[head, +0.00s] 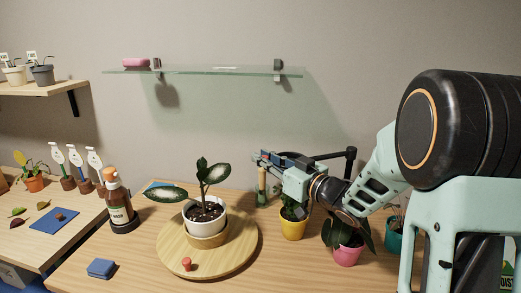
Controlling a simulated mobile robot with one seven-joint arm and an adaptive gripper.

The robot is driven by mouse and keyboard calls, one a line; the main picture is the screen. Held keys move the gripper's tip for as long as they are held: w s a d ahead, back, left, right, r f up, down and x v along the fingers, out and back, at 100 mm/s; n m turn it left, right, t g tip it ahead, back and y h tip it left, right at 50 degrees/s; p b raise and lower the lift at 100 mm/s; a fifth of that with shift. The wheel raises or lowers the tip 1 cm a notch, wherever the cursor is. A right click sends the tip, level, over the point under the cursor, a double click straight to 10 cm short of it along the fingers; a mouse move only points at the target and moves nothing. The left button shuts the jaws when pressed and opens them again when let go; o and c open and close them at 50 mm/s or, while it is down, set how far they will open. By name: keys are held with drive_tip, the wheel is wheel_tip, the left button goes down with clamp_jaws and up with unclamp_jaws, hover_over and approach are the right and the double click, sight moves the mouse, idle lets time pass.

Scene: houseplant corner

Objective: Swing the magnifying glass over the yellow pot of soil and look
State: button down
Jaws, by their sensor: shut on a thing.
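The magnifying glass has a black jointed arm (334,155), which shows behind and to the right of my gripper (268,160). Its dark head is mostly hidden by the gripper. My gripper points left above the table and is shut at the dark head; the exact contact is hidden. The yellow pot (292,230) stands on the table just below my gripper. Some green leaves show at its top, and my gripper and arm partly cover it, so its soil cannot be seen clearly.
A white pot with a plant (205,213) stands on a round wooden board (175,250), left of the yellow pot. A pink pot (348,252) and a teal pot (393,240) stand to the right, near my arm. A glass shelf (205,71) hangs above.

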drive_tip(key=shift+s+d+n+g+y+p, duration=0.15)
drive_tip(key=shift+s+d+n+g+y, duration=0.25)
drive_tip(key=shift+s, duration=0.45)
drive_tip(key=shift+s+d+n+g+y+p, duration=0.15)
drive_tip(key=shift+s+d+n+g+y, duration=0.25)
drive_tip(key=shift+s, duration=0.4)
drive_tip(key=shift+s+d+n+g+y+p, duration=0.15)
drive_tip(key=shift+s+d+n+g+y, duration=0.25)
drive_tip(key=shift+s, duration=0.45)
drive_tip(key=c, duration=1.8)
unclamp_jaws()
drive_tip(key=shift+c, duration=0.2)
drive_tip(key=v, duration=1.2)
drive_tip(key=shift+w+r, duration=0.1)
